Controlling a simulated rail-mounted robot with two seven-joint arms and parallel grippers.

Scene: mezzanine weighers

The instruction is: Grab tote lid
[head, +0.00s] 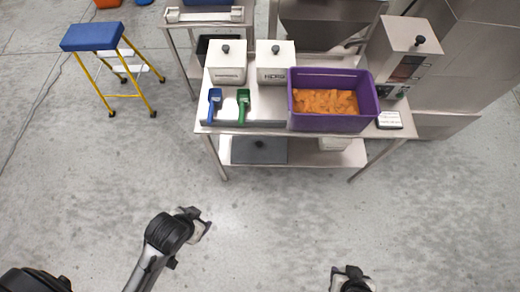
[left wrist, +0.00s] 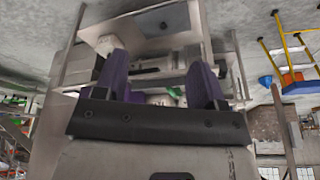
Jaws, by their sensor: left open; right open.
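A dark grey flat panel with a small knob (head: 259,150) lies on the table's lower shelf; it may be the tote lid, but I cannot tell for sure. It also shows near the top of the left wrist view (left wrist: 162,19). The open purple tote (head: 374,98) holds orange pieces on the tabletop. My left gripper (head: 200,222) is out over the floor in front of the table, apart from everything. In the left wrist view its two fingers (left wrist: 160,78) are spread with nothing between them. My right gripper (head: 350,274) is open and empty at the bottom edge.
Two white bins with black knobs (head: 226,62) (head: 275,62) stand on the steel table (head: 270,129), with a blue scoop (head: 214,103) and a green scoop (head: 243,104) before them. A steel dispenser (head: 405,50) stands right. A blue-topped stool (head: 92,37) is left. The floor in front is clear.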

